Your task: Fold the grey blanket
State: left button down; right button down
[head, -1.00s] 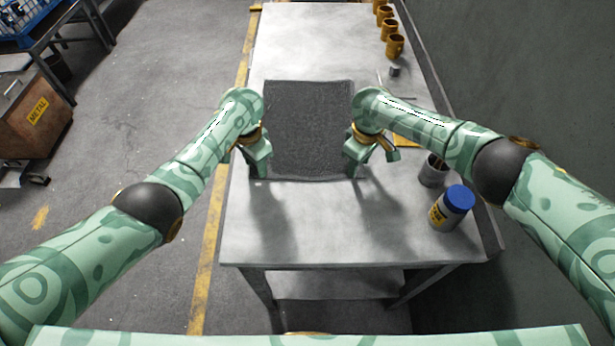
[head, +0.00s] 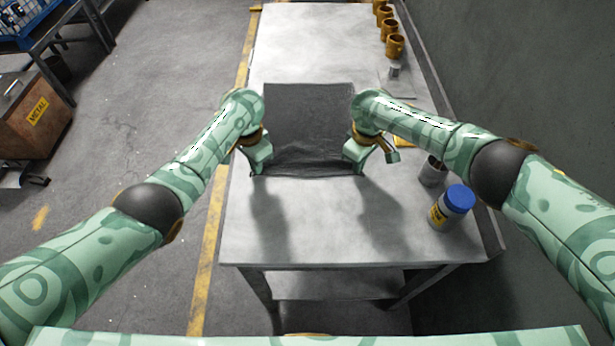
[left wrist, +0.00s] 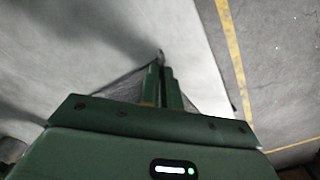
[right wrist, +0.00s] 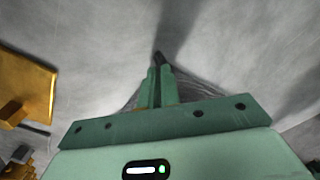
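The grey blanket (head: 308,112) lies on the table between my two grippers in the head view. Its near edge is raised and rumpled, with creases running between the grippers. My left gripper (head: 260,168) is at the blanket's near left corner, and in the left wrist view its fingers (left wrist: 161,75) are closed together with grey cloth pinched at the tips. My right gripper (head: 352,166) is at the near right corner, and in the right wrist view its fingers (right wrist: 159,75) are closed with cloth spreading from them. The grippers hide both near corners in the head view.
A blue-lidded jar (head: 452,207) and a grey cup (head: 433,171) stand at the table's right side. Several amber mugs (head: 394,45) line the far right edge. A small metal piece (head: 394,70) sits near them. The table (head: 320,225) is clear in front of the blanket.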

pick_arm(q)
jog(key=shift+a, duration=0.15)
pick_arm(e)
jog(key=shift+d, duration=0.15)
